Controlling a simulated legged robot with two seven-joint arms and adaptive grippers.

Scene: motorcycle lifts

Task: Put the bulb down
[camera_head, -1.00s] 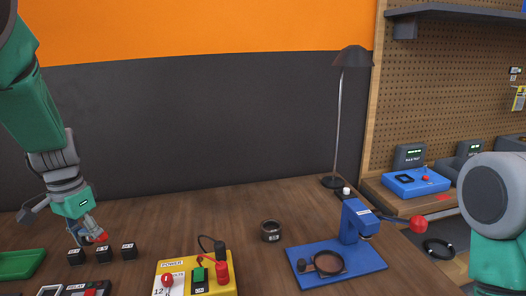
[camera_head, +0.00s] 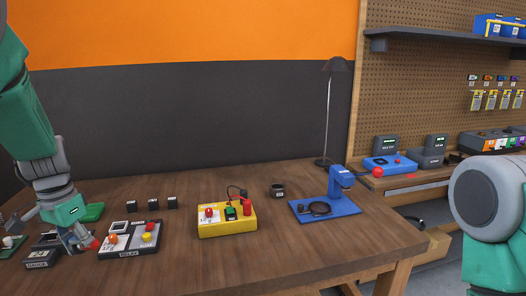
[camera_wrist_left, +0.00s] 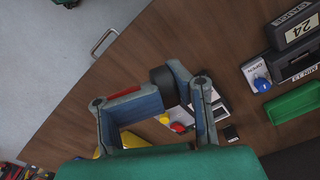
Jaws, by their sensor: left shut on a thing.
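My left gripper (camera_head: 82,240) is low over the left part of the bench, beside the relay box (camera_head: 135,241). It is shut on the bulb (camera_head: 95,244), of which only a small red part shows at the fingertips in the head view. In the left wrist view a dark round piece (camera_wrist_left: 164,84) shows at the fingertips of the gripper (camera_wrist_left: 168,95); I cannot tell which part of the bulb it is. My right arm shows at the right edge of the head view, but its gripper is out of view.
A gauge box (camera_head: 42,258) and a green tray (camera_head: 93,211) are close to the left gripper. Small black blocks (camera_head: 151,203) stand behind the relay box. A yellow power box (camera_head: 228,227) and a blue stand (camera_head: 340,207) are further right. The front middle of the bench is clear.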

